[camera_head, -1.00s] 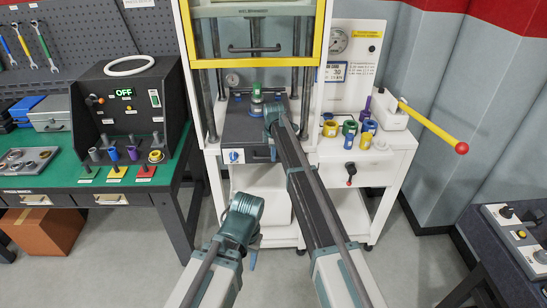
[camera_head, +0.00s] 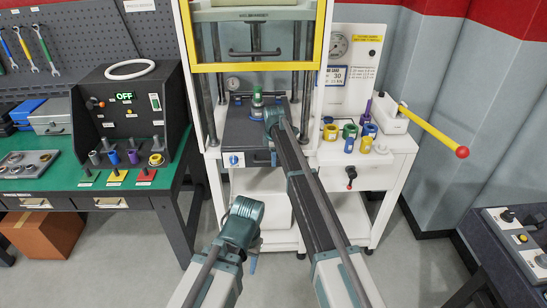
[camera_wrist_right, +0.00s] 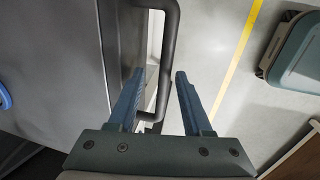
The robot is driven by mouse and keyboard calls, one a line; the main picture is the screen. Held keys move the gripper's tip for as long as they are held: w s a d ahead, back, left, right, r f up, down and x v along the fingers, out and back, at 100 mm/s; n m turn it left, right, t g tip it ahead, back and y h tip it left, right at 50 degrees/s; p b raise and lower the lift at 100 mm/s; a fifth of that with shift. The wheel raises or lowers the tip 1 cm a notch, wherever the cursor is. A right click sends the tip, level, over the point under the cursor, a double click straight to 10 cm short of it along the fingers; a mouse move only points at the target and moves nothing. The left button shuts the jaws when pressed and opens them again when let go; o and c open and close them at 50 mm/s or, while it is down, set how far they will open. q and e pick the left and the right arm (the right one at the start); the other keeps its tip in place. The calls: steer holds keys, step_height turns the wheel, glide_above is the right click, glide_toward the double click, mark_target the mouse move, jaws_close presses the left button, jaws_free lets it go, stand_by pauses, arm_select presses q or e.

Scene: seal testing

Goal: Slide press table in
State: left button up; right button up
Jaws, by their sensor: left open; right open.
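The press table (camera_head: 240,130) is a dark grey block on the white press stand, with a blue knob at its front. A green-topped piece (camera_head: 257,97) stands on it. A dark bar handle (camera_wrist_right: 171,40) shows in the right wrist view beside a grey face. My right gripper (camera_wrist_right: 160,74) is open, and its two blue fingers lie on either side of the handle in that view; contact is not clear. In the head view its arm covers the table's right front. My left gripper (camera_head: 252,262) is lower, pointing down in front of the stand, open and apart from the table.
The yellow-framed guard (camera_head: 255,67) is raised above the table. Coloured cups (camera_head: 349,130) and a red-tipped yellow lever (camera_head: 435,130) are at right. A green workbench (camera_head: 60,185) stands left, and a control box (camera_head: 520,240) lower right. Floor between is clear.

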steer(key=shift+r, duration=0.2)
step_height(320, 180, up, 13)
steer(key=s+p, duration=0.2)
steer(key=p, duration=1.1)
steer(key=shift+s, duration=0.25)
steer(key=shift+r, duration=0.1)
stand_by(1.1)
